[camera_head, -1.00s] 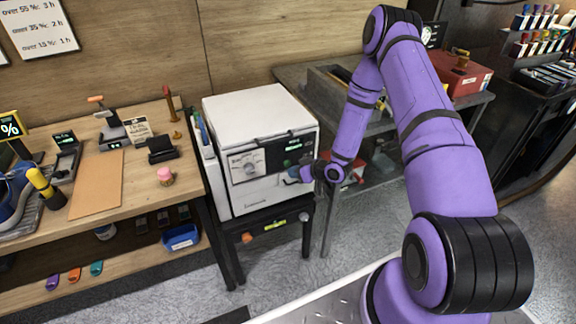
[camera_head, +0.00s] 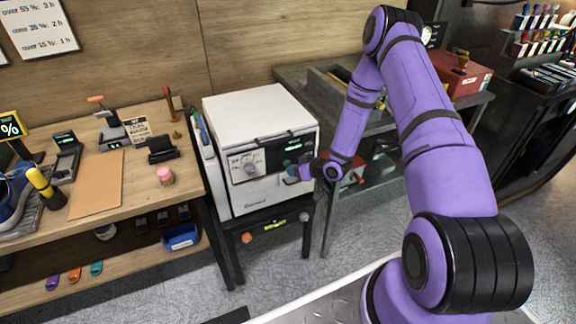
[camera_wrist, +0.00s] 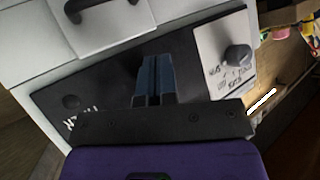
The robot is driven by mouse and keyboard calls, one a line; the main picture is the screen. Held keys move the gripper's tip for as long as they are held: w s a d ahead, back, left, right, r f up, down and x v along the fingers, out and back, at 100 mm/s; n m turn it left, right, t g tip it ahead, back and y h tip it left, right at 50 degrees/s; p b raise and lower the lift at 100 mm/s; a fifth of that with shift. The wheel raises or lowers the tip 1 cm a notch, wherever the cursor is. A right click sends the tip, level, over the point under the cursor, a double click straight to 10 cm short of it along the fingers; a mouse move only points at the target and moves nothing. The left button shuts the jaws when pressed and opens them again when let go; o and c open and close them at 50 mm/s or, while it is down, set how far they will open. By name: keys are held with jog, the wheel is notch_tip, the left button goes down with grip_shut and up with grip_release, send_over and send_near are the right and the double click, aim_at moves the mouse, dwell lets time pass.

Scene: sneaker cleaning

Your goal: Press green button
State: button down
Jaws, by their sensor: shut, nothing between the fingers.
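The white box-shaped machine (camera_head: 262,108) stands on a dark stand, its front panel bearing a dial and a small display (camera_head: 294,146) with green characters. My gripper (camera_head: 291,172) is at the right part of this panel, below the display. In the wrist view, the shut, empty fingers (camera_wrist: 155,75) are over the dark panel (camera_wrist: 110,85); I cannot tell whether the tips touch it. A dark round spot (camera_wrist: 71,102) shows on the panel to their left. No green button can be made out; the fingers cover part of the panel.
The dial (camera_wrist: 238,57) on its pale plate is right of my fingers in the wrist view. A dark handle (camera_wrist: 100,8) is at the top. A wooden bench (camera_head: 130,190) with tools stands left of the machine; a grey table (camera_head: 330,102) with a red box (camera_head: 462,76) stands right.

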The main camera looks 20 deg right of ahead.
jog(key=shift+w, duration=0.55)
dwell(0.4)
jog(key=shift+s, duration=0.95)
jog(key=shift+s, duration=2.5)
